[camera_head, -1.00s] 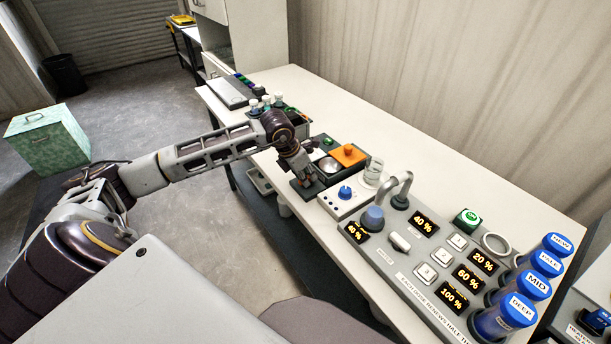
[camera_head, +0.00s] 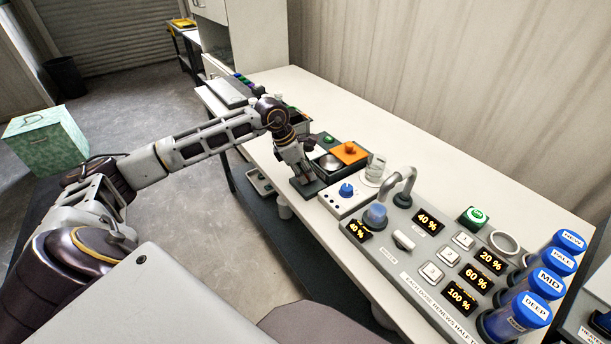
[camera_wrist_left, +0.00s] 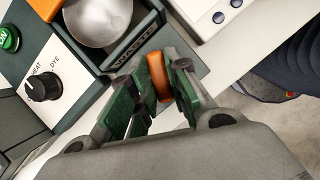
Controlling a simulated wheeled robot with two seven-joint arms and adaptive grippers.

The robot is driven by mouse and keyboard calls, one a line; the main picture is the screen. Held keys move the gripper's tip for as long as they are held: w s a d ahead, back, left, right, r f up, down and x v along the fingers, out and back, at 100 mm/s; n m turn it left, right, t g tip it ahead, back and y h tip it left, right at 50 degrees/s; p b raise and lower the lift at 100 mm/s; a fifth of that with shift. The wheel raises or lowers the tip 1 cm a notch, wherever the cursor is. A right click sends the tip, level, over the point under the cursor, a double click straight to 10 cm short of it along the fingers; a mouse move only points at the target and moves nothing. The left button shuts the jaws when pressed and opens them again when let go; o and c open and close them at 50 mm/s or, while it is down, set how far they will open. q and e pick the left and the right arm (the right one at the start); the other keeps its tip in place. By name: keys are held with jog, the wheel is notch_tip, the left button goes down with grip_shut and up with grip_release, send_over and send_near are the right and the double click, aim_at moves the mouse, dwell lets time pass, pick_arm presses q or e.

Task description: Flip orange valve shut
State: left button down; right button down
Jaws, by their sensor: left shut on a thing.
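The orange valve handle (camera_wrist_left: 157,76) shows in the left wrist view between the green-padded fingers of my left gripper (camera_wrist_left: 155,95). The gripper is shut on it, at the front corner of the dark dye unit, beside the label "WASTE". In the head view my left gripper (camera_head: 305,178) points down at the front edge of this unit and hides the valve. My right gripper is in neither view.
A silver bowl (camera_wrist_left: 98,18) and a black HEAT DYE knob (camera_wrist_left: 43,86) sit close to the gripper. An orange block (camera_head: 350,153), a blue-knobbed box (camera_head: 346,190), a glass beaker (camera_head: 375,167) and a grey panel (camera_head: 410,262) with blue-capped tubes line the table (camera_head: 440,165).

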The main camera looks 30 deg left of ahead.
pick_arm(q)
jog(key=m+g+b, duration=0.1)
jog(key=m, duration=0.2)
jog(key=shift+w+h, duration=0.15)
jog(key=shift+h, duration=0.25)
jog(key=shift+a+m+g+b, duration=0.1)
jog(key=shift+m+g+b, duration=0.3)
jog(key=shift+m, duration=0.7)
jog(key=m+g+b, duration=0.1)
jog(key=m, duration=0.2)
jog(key=shift+w, duration=0.1)
jog(key=shift+m, duration=0.3)
jog(key=m+g+b, duration=0.1)
jog(key=m, duration=0.2)
jog(key=shift+r+g, duration=0.1)
jog(key=shift+g, duration=0.3)
jog(key=shift+w+m, duration=0.1)
jog(key=shift+m, duration=0.4)
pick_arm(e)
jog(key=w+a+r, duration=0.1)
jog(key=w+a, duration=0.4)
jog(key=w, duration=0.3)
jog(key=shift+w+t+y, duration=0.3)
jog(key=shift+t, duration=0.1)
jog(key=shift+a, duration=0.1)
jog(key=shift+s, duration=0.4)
